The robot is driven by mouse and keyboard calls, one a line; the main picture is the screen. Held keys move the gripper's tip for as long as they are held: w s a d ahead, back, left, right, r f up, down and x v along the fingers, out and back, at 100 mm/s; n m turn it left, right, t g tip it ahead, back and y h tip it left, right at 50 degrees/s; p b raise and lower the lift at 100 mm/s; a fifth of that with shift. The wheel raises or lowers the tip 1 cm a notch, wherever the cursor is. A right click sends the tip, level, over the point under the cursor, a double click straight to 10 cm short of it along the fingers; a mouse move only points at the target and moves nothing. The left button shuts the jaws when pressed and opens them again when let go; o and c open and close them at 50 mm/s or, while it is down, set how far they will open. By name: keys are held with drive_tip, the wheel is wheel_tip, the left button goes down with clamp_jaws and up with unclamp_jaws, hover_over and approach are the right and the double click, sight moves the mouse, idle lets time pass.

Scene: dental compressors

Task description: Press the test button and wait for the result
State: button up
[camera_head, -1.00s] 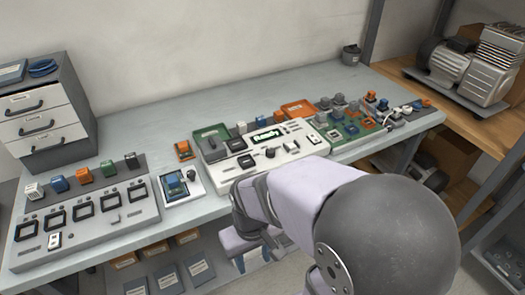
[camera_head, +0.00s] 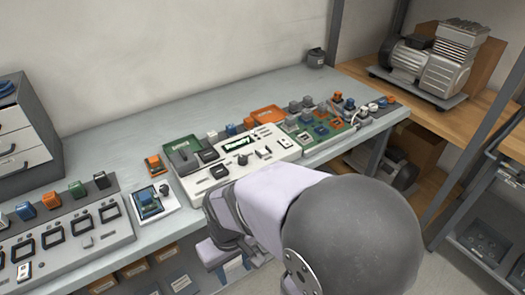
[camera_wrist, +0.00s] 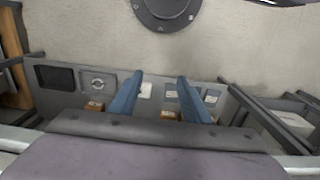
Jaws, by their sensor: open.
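The white test unit (camera_head: 226,172) lies on the bench in the head view. The panel carries a black square (camera_head: 219,171), a dark knob (camera_head: 245,160) and light switches (camera_head: 263,152); I cannot tell which one is the test button. My gripper shows in the wrist view (camera_wrist: 155,95) with two blue fingers apart and nothing between them. In the head view my wrist is in front of the bench's front edge, below the unit, and hides part of its front.
A green circuit board (camera_head: 318,128) with several parts lies right of the unit. A small blue module (camera_head: 150,202) and a grey slotted panel (camera_head: 70,235) lie left. Drawers (camera_head: 22,140) stand at the left end. A compressor (camera_head: 435,65) sits on a wooden shelf.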

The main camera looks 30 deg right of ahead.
drive_tip(key=shift+c, duration=0.5)
clamp_jaws()
idle(1.2)
